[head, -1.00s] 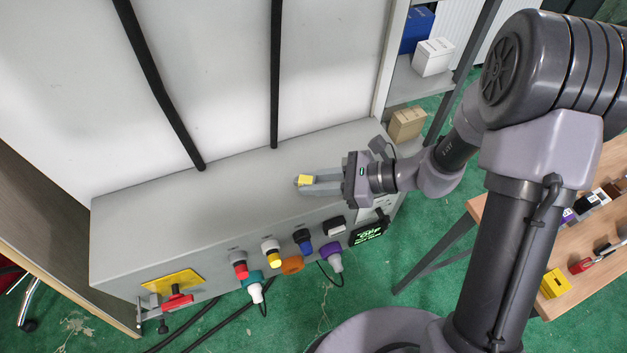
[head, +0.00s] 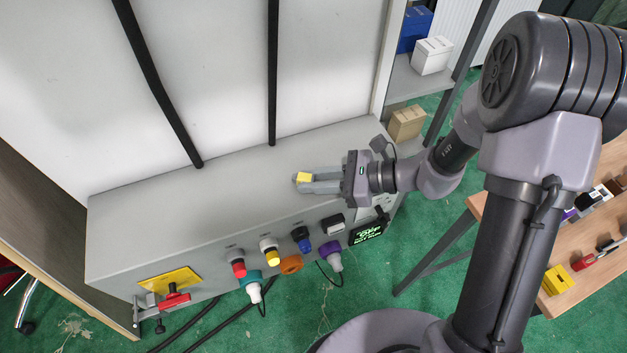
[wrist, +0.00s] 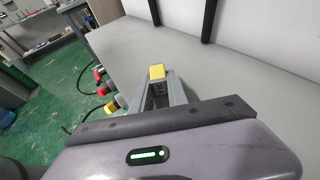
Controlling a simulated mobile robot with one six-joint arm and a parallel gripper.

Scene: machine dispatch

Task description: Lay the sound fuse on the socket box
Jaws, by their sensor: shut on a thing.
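The fuse (head: 304,178) is a small yellow block at the tips of my gripper (head: 303,181). My gripper is shut on it, above the top of the grey socket box (head: 190,207). In the wrist view the yellow fuse (wrist: 157,72) sits between the fingertips, with the grey box top (wrist: 235,85) beyond and below it. I cannot tell whether the fuse touches the box top. The box's front carries red, yellow, blue and white plugs or sockets, and a lit green display (head: 368,233).
A yellow plate with a red handle (head: 173,299) is on the box's front left. Teal, orange and purple connectors hang along the front. A shelf with boxes (head: 432,55) stands at the back right. A wooden table (head: 575,255) holds several small items. The box top is otherwise clear.

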